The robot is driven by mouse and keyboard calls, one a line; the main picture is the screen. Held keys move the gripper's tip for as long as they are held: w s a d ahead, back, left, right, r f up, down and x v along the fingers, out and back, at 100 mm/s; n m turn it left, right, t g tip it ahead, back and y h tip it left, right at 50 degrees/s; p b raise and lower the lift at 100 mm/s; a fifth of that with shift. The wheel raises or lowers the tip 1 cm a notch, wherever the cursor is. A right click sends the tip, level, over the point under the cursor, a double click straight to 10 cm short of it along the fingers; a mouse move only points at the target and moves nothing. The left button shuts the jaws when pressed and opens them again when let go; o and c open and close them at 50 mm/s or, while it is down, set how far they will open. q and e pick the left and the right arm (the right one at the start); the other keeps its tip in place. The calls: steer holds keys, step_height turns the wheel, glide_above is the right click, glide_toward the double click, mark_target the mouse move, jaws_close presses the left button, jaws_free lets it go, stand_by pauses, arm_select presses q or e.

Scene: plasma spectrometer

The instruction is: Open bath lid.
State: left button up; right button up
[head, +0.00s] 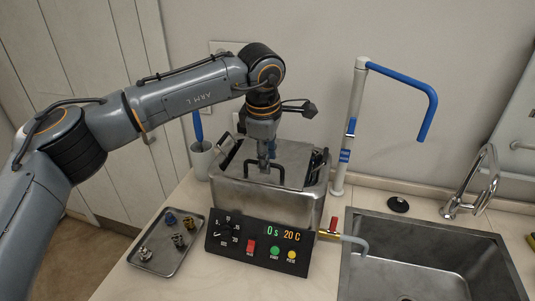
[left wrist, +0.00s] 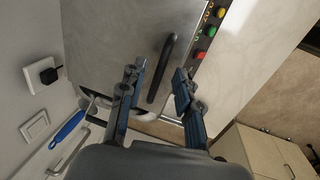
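The steel bath (head: 265,202) stands on the counter behind its black control panel. Its grey lid (head: 300,153) lies flat on top and looks shut. A dark bar handle (head: 281,172) stands up from the lid. My left gripper (head: 264,167) points down at the lid, at the handle. In the left wrist view the left gripper (left wrist: 157,78) is open, and the handle (left wrist: 162,68) lies between its two fingertips over the lid (left wrist: 110,35). I cannot tell whether a finger touches the handle. My right gripper is in neither view.
The control panel (head: 258,246) reads 0 s and 20 C. A tray (head: 188,258) with small parts lies at left. A cup (head: 201,160), a white stand with a blue pipe (head: 343,150) and a sink (head: 425,262) surround the bath. A red-handled valve (head: 332,229) juts out at right.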

arm_select(q)
jaws_close()
steer(key=shift+r, duration=0.1)
